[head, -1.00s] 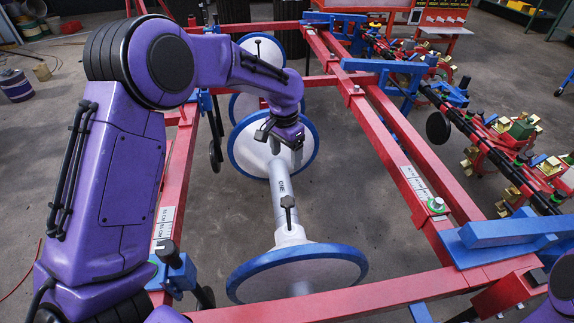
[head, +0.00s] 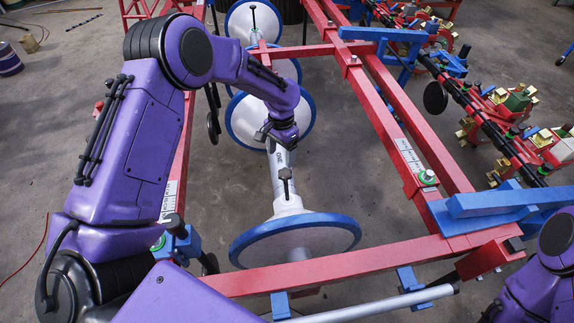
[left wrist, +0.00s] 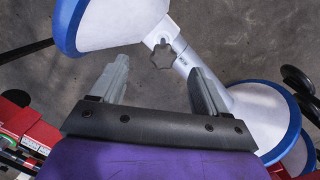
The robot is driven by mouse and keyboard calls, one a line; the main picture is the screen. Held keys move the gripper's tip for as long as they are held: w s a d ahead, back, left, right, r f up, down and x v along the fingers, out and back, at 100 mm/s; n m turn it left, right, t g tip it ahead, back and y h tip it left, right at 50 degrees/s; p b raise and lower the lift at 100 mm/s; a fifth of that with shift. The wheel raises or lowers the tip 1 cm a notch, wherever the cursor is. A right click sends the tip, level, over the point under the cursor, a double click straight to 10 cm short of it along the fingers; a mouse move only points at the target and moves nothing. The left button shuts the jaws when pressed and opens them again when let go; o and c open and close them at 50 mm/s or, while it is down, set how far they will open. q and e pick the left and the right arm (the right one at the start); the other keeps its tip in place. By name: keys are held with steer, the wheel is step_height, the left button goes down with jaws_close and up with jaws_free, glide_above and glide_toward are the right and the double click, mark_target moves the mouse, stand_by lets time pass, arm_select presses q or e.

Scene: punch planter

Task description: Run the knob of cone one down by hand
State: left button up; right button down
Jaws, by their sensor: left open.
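The near cone unit has a white hub, a blue-rimmed disc (head: 295,240) and a pale tube (head: 280,170) running away from me. A small dark knob on a stem (head: 285,173) stands up from the tube near the hub. The knob shows as a dark lobed knob (left wrist: 163,56) in the left wrist view. My left gripper (head: 284,143) hangs over the tube, just beyond the knob. In the left wrist view its two grey fingers (left wrist: 158,82) are apart and empty. The knob lies ahead of the gap between them, not touched. My right gripper is out of view.
Red frame beams run on both sides, with a red front beam (head: 340,267) nearer me. More blue-rimmed discs (head: 253,20) stand behind. A blue bracket (head: 500,205) and a row of mechanisms are at the right. Bare floor (head: 350,170) lies right of the tube.

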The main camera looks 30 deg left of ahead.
mark_target(285, 172)
arm_select(q)
steer(key=shift+t, duration=0.6)
steer(key=f, duration=0.3)
steer(key=w+f+b, duration=0.1)
steer(key=f, duration=0.3)
steer(key=w+f, duration=0.1)
steer(key=f, duration=0.3)
steer(key=shift+d+b, duration=0.2)
steer(key=shift+b, duration=0.15)
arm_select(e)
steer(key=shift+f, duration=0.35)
arm_select(q)
steer(key=shift+c, duration=0.2)
steer(key=c, duration=1)
